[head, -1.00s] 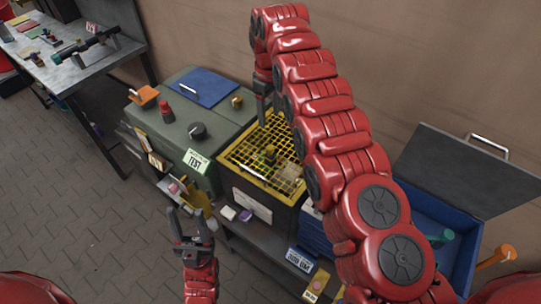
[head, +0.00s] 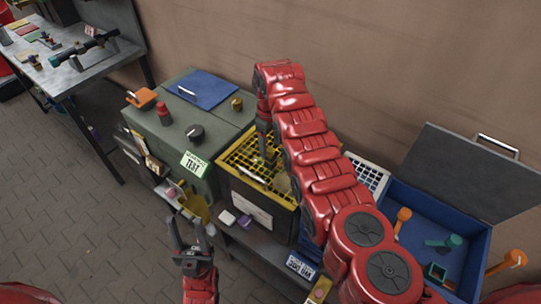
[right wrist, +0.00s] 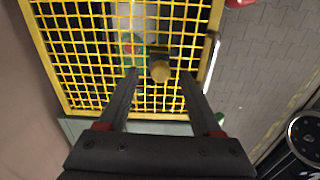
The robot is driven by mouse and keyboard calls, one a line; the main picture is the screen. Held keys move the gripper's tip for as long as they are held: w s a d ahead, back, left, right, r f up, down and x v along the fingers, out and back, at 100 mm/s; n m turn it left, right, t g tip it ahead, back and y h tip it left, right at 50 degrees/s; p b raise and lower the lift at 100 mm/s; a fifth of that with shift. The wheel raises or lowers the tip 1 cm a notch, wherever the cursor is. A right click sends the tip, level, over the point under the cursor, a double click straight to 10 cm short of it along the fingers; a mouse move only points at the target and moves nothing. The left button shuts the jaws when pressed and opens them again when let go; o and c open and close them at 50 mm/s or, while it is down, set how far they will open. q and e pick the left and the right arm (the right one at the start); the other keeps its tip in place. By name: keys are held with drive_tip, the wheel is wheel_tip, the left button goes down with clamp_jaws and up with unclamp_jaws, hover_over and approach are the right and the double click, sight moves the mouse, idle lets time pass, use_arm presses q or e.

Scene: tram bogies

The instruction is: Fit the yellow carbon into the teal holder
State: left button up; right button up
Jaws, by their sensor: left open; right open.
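A yellow-brown block with a round knob (right wrist: 160,68) shows in the right wrist view, over the yellow mesh top (head: 232,157) of a dark crate. It may be the yellow carbon, but I cannot tell surely. My right gripper (head: 264,143) is open above the mesh. In the right wrist view its two fingers lie either side of the block, apart from it. My left gripper (head: 187,230) is open and empty in front of the shelf.
A green cabinet (head: 215,132) left of the crate bears a blue folder (head: 208,88), a red bottle and a black knob. A shelf below holds a yellow bracket (head: 194,205). Orange-headed tools (head: 402,217) are in the toolbox. A metal table (head: 85,62) stands far left.

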sight(271, 158)
drive_tip(key=shift+f, duration=1.4)
clamp_jaws()
